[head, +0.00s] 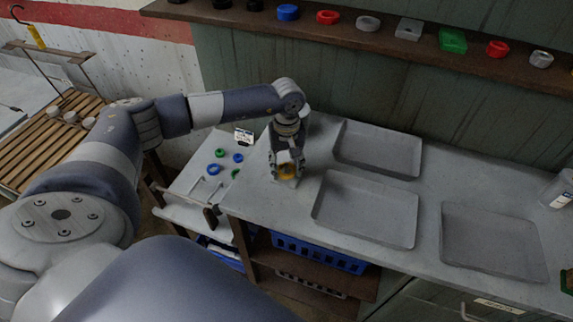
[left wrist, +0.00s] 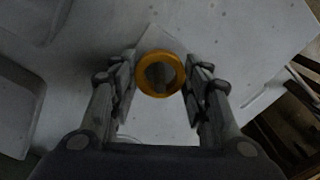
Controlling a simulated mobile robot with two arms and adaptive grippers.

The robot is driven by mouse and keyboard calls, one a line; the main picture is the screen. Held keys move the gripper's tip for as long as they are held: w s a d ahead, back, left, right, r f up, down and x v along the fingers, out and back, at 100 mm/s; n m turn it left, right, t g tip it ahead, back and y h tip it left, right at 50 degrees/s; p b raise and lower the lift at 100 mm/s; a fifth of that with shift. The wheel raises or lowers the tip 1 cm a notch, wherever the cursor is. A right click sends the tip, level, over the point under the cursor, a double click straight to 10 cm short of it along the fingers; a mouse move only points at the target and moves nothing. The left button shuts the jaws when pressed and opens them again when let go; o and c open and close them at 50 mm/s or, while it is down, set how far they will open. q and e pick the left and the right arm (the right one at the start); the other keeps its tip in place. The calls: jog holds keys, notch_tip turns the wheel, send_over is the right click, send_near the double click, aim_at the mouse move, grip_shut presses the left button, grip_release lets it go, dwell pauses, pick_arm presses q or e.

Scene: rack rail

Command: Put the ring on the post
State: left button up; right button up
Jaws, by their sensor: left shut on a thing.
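My left gripper (head: 287,170) is over the left part of the grey worktop, pointing down. It is shut on an orange-yellow ring (head: 287,172). In the left wrist view the ring (left wrist: 160,93) sits between the two fingers (left wrist: 160,75), with its hole facing the camera. A dull grey-brown shape shows through the hole; it may be the post, but I cannot tell whether the ring is around it or above it. A pale square-cornered plate (left wrist: 164,38) lies beneath the ring. My right gripper is not in view.
Three shallow grey trays (head: 377,150), (head: 367,209), (head: 493,242) lie to the right on the worktop. A lower side surface at left holds green and blue rings (head: 214,170) and a small sign (head: 243,137). A shelf (head: 380,36) with several small items runs along the back.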

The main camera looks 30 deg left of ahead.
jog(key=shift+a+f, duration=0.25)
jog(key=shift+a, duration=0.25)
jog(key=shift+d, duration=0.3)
pick_arm(q)
jog(key=shift+b, duration=0.5)
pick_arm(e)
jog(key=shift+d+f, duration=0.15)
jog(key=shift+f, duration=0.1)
pick_arm(q)
jog(key=shift+f+b, duration=0.55)
jog(key=shift+f, duration=0.05)
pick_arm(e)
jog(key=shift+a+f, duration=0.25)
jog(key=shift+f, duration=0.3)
pick_arm(q)
jog(key=o, duration=0.8)
jog(key=shift+c, duration=0.2)
